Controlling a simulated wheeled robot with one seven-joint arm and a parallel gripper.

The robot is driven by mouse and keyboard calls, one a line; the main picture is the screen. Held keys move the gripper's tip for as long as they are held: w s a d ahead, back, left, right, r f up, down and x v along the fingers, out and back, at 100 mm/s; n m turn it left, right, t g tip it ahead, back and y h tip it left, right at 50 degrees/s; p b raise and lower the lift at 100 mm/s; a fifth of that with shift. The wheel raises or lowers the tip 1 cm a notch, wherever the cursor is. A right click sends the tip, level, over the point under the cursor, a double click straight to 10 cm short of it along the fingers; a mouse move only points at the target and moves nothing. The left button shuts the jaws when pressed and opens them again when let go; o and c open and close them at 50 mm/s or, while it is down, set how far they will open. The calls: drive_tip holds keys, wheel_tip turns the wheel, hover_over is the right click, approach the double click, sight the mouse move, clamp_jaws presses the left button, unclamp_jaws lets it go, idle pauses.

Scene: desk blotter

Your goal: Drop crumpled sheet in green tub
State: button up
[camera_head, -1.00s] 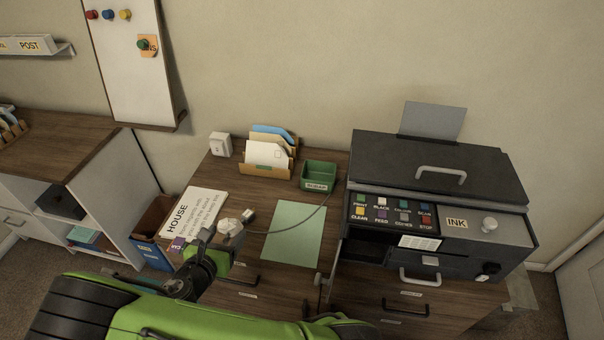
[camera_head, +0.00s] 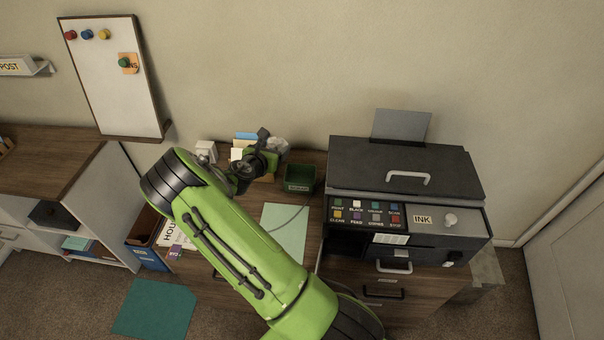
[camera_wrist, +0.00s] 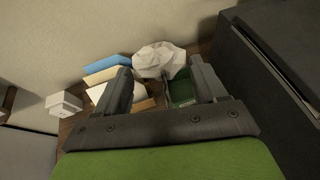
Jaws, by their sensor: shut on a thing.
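The crumpled sheet (camera_head: 279,145) is a pale, faceted ball of paper at the end of my gripper (camera_head: 267,142), held up above the back of the desk. In the wrist view the crumpled sheet (camera_wrist: 158,58) sits at the fingertips of my gripper (camera_wrist: 161,72), which is shut on it. The green tub (camera_head: 300,178) stands on the desk just right of and below the held sheet in the head view. The wrist view shows part of the green tub (camera_wrist: 183,92) behind the right finger, beside the sheet.
A letter rack with envelopes (camera_head: 240,153) is left of the tub, partly hidden by my arm. A white box (camera_head: 206,150) stands farther left. The black printer (camera_head: 400,165) borders the tub on the right. A pale green sheet (camera_head: 284,230) and a cable lie in front.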

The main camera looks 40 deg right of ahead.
drive_tip(key=s+d+r+p, duration=0.15)
drive_tip(key=d+r, duration=0.35)
drive_tip(key=d, duration=0.6)
wheel_tip(320, 180, down, 19)
drive_tip(key=b, duration=1.3)
drive_tip(key=shift+w, duration=0.2)
drive_tip(key=o, duration=0.9)
drive_tip(key=shift+c, duration=0.2)
drive_tip(key=shift+a, duration=0.15)
drive_tip(key=p+v, duration=0.2)
drive_tip(key=v, duration=1.3)
drive_tip(key=shift+a+r, duration=0.2)
drive_tip(key=shift+a, duration=0.1)
